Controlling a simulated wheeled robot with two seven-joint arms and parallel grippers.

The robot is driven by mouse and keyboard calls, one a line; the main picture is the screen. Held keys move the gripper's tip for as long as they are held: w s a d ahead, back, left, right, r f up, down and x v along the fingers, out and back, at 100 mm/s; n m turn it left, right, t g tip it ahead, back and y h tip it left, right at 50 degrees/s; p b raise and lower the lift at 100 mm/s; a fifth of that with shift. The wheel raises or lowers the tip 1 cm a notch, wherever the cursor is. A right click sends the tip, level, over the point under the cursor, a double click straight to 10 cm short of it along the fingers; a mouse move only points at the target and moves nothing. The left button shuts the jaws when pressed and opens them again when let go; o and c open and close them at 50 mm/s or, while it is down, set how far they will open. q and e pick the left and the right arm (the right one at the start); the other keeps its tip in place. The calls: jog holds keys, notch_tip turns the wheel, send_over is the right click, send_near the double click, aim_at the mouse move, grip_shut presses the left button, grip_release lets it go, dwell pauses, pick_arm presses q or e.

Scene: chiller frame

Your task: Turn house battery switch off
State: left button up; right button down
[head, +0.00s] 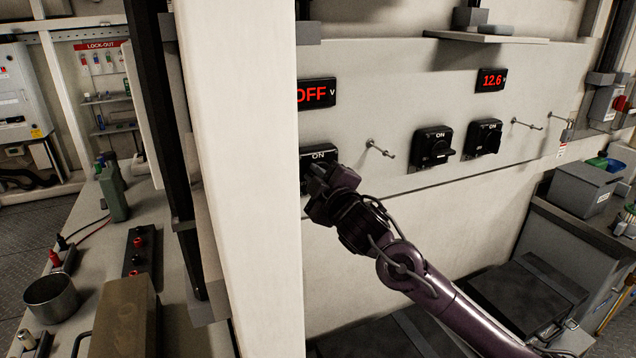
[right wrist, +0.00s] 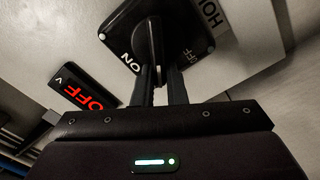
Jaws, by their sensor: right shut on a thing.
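The house battery switch (head: 318,154) is a black plate on the pale panel, partly hidden by the white post and my right gripper (head: 319,182). In the right wrist view the switch plate (right wrist: 190,25) carries an ON mark, and a label beside it reads HOU before it is cut off. My right gripper (right wrist: 158,82) is shut on the switch's knob (right wrist: 153,48), one finger on each side. A red display (head: 316,94) above the switch reads OFF V; it also shows in the right wrist view (right wrist: 87,98). My left gripper is not in view.
Two more black rotary switches (head: 433,148) (head: 484,137) sit to the right, under a display (head: 490,80) reading 12.6. The white post (head: 245,180) stands close on the left. A bench (head: 85,235) holds a metal cup (head: 52,298).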

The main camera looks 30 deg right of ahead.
jog(key=shift+a+f+n+b, duration=0.1)
jog(key=shift+f+n+b, duration=0.2)
jog(key=shift+n+b, duration=0.65)
jog(key=shift+a+f+n+b, duration=0.1)
jog(key=shift+f+n+b, duration=0.15)
jog(key=shift+n+b, duration=0.7)
jog(key=shift+a+f+n+b, duration=0.1)
jog(key=shift+f+n+b, duration=0.3)
jog(key=shift+n, duration=0.9)
jog(key=c, duration=1.5)
grip_release()
jog(key=shift+r, duration=0.15)
jog(key=shift+o, duration=0.2)
jog(key=s+b, duration=0.1)
jog(key=s, duration=0.7)
jog(key=shift+a+b, duration=0.2)
jog(key=shift+b, duration=0.1)
jog(key=shift+w, duration=0.1)
